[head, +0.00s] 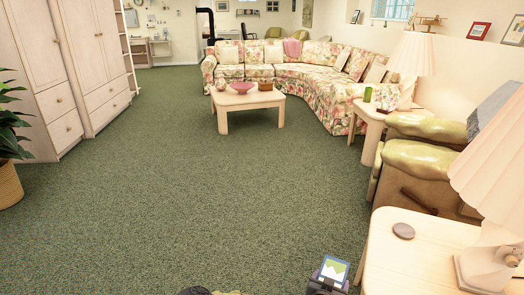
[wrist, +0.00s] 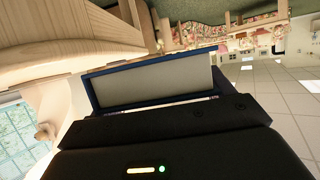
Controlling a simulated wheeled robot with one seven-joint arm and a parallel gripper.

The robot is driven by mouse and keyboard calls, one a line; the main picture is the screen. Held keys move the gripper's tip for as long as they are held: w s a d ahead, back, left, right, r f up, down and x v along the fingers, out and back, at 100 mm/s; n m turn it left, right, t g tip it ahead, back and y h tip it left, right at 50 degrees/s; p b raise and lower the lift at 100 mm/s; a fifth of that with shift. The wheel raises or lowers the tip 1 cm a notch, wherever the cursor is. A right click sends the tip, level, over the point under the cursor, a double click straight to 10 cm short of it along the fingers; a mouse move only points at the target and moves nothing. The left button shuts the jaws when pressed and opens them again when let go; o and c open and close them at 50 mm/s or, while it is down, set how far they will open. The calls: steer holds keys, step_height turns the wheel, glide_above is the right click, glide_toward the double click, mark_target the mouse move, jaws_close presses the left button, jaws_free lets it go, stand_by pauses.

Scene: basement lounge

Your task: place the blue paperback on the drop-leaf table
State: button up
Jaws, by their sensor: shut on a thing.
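The blue paperback (head: 333,270) is at the bottom edge of the head view, with a green and white picture on its cover. My gripper (head: 322,286) is shut on it and holds it up just left of a pale wooden table (head: 425,240). In the wrist view the book (wrist: 150,84) shows its blue edges and pale grey middle above the dark gripper body (wrist: 165,135). The fingertips are mostly hidden. I cannot tell for sure which of the pale tables is the drop-leaf table.
The near table bears a lamp (head: 488,250) and a brown oval thing (head: 403,231); its front left part is bare. Beyond stand a green-cushioned chair (head: 415,165), a lamp side table (head: 372,128), a coffee table (head: 245,101) and a floral sofa (head: 275,68). The green carpet is clear.

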steer(key=shift+w+a+f+n+t+y, duration=0.5)
steer(key=shift+w+a+f+n+y, duration=1.35)
steer(key=shift+a+n+y, duration=0.9)
steer(key=s+r+p, duration=0.2)
steer(key=r+p, duration=1.2)
steer(key=r, duration=0.2)
steer(key=s+a+r+p, duration=0.1)
steer(key=s+r+p, duration=0.1)
steer(key=r+p, duration=1.2)
step_height(320, 180, up, 2)
steer(key=shift+a+r+y+p, duration=0.1)
steer(key=shift+a+y+p, duration=0.05)
steer(key=shift+y+p, duration=0.2)
steer(key=shift+w, duration=0.1)
